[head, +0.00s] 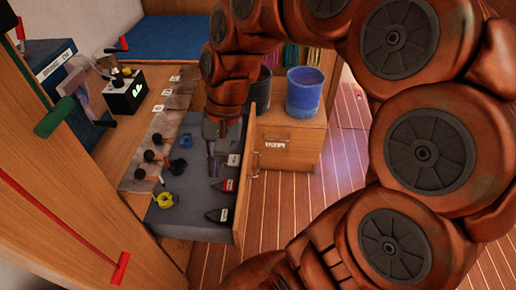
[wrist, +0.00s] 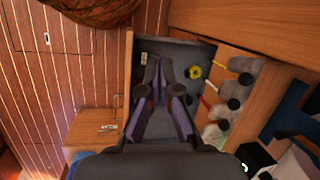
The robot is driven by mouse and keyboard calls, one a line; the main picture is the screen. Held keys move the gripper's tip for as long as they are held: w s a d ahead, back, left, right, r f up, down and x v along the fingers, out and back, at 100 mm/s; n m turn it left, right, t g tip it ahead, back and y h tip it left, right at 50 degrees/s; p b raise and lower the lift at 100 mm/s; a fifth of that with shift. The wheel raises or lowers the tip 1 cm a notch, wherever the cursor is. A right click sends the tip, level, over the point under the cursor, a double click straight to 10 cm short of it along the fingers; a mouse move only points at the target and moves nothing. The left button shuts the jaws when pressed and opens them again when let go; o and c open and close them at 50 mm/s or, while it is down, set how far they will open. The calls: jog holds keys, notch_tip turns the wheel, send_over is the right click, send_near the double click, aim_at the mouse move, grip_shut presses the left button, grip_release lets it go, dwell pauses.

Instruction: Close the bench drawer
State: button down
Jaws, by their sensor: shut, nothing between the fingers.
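The bench drawer (head: 181,222) is open, pulled out to the right from under the bench. Its wooden front panel (head: 246,190) has a metal handle on the outer side. It also shows in the wrist view with its grey floor (wrist: 205,50) and its front panel (wrist: 127,75) at the left. My gripper (head: 212,172) points down over the drawer's inside, left of the front panel. I cannot tell whether the fingertips touch the drawer.
The drawer holds a yellow coil (head: 164,200), a blue ring (head: 186,141) and several labelled dark pieces. A black box (head: 125,92) stands on the bench top. A wooden cabinet (head: 290,137) with a blue bucket (head: 304,92) stands beyond the drawer. Plank floor (head: 335,185) right of the drawer is clear.

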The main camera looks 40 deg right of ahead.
jog(key=w+d+f+m+t+y+b, duration=0.2)
jog(key=w+d+f+m+b, duration=0.25)
jog(key=w+d, duration=0.3)
jog(key=w+d+f+m+t+y+b, duration=0.1)
jog(key=w+d+f+m+y+b, duration=0.15)
jog(key=w+d+f+m, duration=0.4)
jog(key=d+f+m+t+h+b, duration=0.1)
jog(key=d+f+m+t+b, duration=0.3)
jog(key=d, duration=0.6)
jog(key=d+f+m+b, duration=0.1)
jog(key=d+f+m, duration=0.45)
jog(key=d, duration=0.55)
jog(key=x, duration=0.4)
jog(key=r+b+x, duration=0.1)
jog(key=x, duration=0.3)
jog(key=a+x, duration=0.1)
jog(key=x, duration=0.3)
jog(key=shift+w+a, duration=0.3)
jog(key=shift+w, duration=0.3)
jog(key=shift+w+a, duration=0.3)
jog(key=shift+a, duration=0.05)
jog(key=shift+w, duration=0.1)
